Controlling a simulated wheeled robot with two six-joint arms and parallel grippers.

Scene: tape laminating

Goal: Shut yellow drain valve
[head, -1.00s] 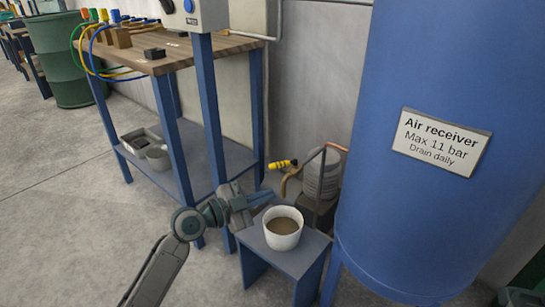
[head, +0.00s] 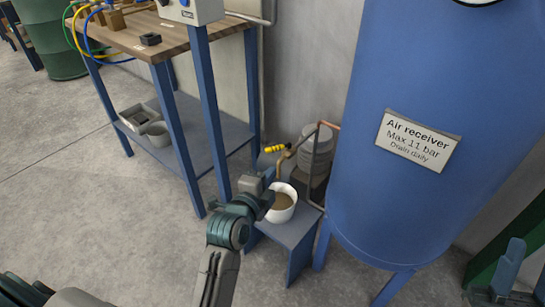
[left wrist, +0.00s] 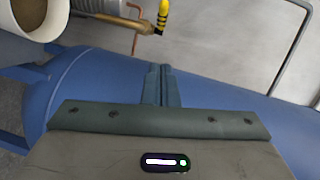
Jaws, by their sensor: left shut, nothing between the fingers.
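The yellow valve handle (head: 275,149) sits on the end of a brass drain pipe (head: 289,153), low beside the blue air receiver (head: 380,190). In the left wrist view the handle (left wrist: 162,16), yellow with black bands, shows at the top, beyond my fingertips and apart from them. My left gripper (head: 268,190) is near the white bucket, below the handle in the head view; its fingers (left wrist: 162,70) are shut together and empty. Part of my right gripper (head: 520,275) shows at the lower right edge, cut off, so its jaw state is unclear.
The white bucket (head: 284,212) with brown liquid stands on a small blue stool (head: 290,236) below the pipe. A blue-legged workbench (head: 150,38) stands at left. Open grey floor (head: 100,225) lies in front.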

